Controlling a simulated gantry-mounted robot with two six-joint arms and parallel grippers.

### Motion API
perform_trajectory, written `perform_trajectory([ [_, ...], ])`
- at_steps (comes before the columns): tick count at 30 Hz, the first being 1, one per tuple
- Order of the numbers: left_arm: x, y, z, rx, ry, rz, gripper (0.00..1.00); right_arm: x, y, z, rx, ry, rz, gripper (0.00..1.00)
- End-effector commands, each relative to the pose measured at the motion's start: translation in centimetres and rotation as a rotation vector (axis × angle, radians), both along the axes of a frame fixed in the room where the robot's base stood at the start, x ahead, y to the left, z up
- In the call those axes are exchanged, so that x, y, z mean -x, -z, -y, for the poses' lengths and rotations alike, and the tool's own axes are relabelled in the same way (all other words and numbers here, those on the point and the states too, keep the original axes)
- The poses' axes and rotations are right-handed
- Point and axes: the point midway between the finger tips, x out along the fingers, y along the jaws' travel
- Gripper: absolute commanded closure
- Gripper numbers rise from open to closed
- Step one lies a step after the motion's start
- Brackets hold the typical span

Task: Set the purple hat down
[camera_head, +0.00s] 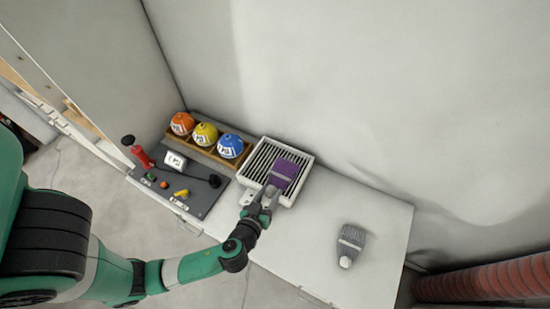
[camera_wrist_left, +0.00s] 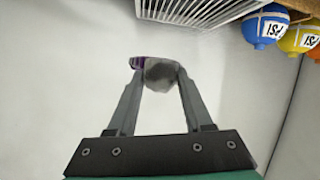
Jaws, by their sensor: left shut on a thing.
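The purple hat (camera_head: 284,171) is held by my left gripper (camera_head: 262,198). In the head view the hat overlaps the right part of a white slatted tray (camera_head: 298,185); its height over the tray cannot be told. In the left wrist view my left gripper (camera_wrist_left: 161,78) is shut on the hat's grey pompom (camera_wrist_left: 162,74), and only a sliver of purple knit (camera_wrist_left: 138,62) shows beside it. The tray (camera_wrist_left: 205,12) appears at the top of that view, apart from the fingertips. My right gripper is not in view.
A grey hat (camera_head: 351,240) lies on the white cabinet top (camera_head: 310,225), with clear surface around it. Orange (camera_head: 182,123), yellow (camera_head: 205,134) and blue (camera_head: 230,146) balls sit in a wooden holder. A dark panel (camera_head: 200,201) with controls is at left. A wall stands behind.

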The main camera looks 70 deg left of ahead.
Motion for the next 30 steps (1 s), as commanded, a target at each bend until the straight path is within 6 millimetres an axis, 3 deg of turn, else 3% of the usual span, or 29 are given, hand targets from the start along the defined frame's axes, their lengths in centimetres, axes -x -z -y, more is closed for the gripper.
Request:
perform_trajectory([
  [5,-0.1,1.0,-0.5,0.003,-0.005,0.002,1.00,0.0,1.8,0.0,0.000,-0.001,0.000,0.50],
  [11,-0.7,2.6,-2.5,0.000,-0.007,0.009,1.00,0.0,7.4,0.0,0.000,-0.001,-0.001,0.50],
  [18,-2.3,4.6,-7.3,-0.001,-0.012,0.011,1.00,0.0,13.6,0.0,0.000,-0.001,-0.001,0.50],
  [20,-2.9,5.2,-9.0,0.000,-0.014,0.009,1.00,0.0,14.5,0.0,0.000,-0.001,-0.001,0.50],
  [24,-3.7,7.6,-11.3,0.002,-0.007,-0.002,1.00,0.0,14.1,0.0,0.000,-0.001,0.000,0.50],
  [30,-4.4,9.4,-12.8,0.000,-0.002,0.000,1.00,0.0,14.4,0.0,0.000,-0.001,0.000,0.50],
])
